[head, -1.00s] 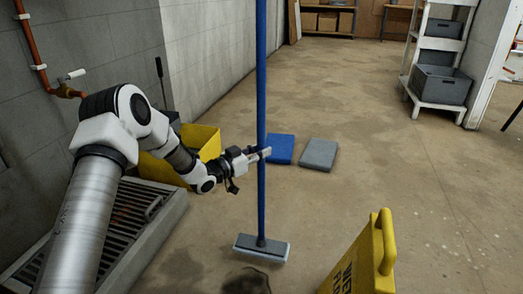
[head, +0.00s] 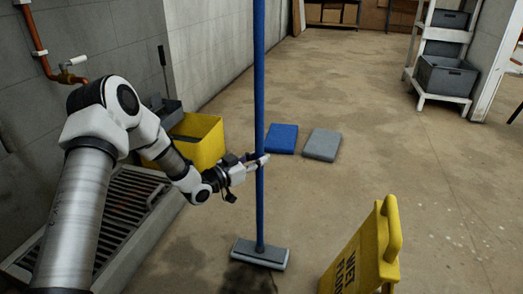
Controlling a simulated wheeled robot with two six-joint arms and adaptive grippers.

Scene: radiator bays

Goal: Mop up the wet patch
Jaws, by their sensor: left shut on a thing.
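A mop with a long blue handle (head: 259,90) stands upright in the middle of the head view. Its flat grey-blue head (head: 260,254) is down at the floor. My left gripper (head: 259,161) is shut on the mop handle, partway up. The dark wet patch (head: 250,279) shows at the bottom edge, just in front of the mop head; the head overlaps its far side in the picture and part of the patch is cut off by the frame. My right gripper is not in view.
A yellow wet-floor sign (head: 366,250) stands right of the patch. A yellow bucket (head: 202,138) is behind my left arm, beside a floor grate (head: 122,205). Blue (head: 282,138) and grey (head: 322,145) pads lie beyond the mop. A shelf (head: 446,60) stands far right; the floor between is clear.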

